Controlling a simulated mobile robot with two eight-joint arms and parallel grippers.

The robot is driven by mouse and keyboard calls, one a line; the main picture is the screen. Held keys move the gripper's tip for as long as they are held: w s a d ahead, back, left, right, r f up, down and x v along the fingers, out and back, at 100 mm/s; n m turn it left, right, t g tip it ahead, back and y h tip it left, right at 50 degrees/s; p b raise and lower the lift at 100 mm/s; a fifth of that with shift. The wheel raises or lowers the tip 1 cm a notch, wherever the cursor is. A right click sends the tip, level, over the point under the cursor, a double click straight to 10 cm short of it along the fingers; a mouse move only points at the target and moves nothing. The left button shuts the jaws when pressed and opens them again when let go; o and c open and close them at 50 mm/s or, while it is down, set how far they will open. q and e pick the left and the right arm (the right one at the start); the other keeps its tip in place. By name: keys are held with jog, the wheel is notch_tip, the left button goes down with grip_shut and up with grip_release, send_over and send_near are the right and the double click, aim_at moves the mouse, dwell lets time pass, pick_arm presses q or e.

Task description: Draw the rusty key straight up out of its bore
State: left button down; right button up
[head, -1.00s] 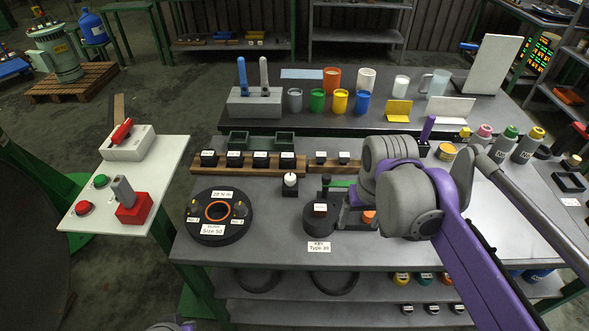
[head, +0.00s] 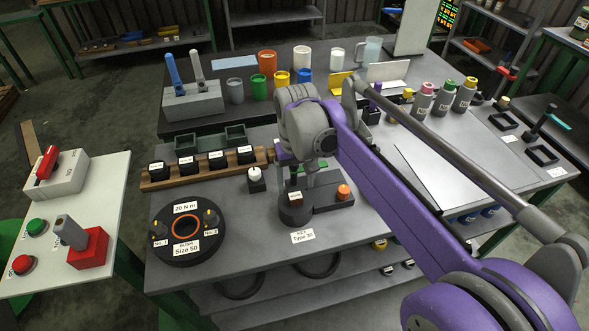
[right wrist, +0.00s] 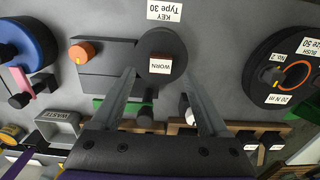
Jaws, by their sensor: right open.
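The key labelled WORN (right wrist: 165,66) stands in the round dark holder (right wrist: 176,42) in the right wrist view, with reddish-brown sides showing. In the head view the same holder (head: 294,215) sits behind the KEY Type 30 label, and the WORN label (head: 295,197) shows below my gripper. My right gripper (right wrist: 158,76) is open, with its fingertips apart on either side of the key's line in the wrist view. The height of the fingertips relative to the key is hard to tell. My left gripper is out of view.
A grey block with an orange knob (head: 344,192) stands right beside the holder. A round bush fixture (head: 160,254) is to the left. A small post with a white top (head: 255,174) and a wooden rack (head: 157,181) stand behind.

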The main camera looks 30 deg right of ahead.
aim_at(295, 196)
notch_tip(295, 196, down, 5)
jog(key=shift+r, duration=0.1)
dwell(0.3)
grip_shut()
jog(key=shift+r, duration=0.1)
dwell(0.4)
jog(key=shift+r+p, duration=2.3)
jog(key=shift+r, duration=1.1)
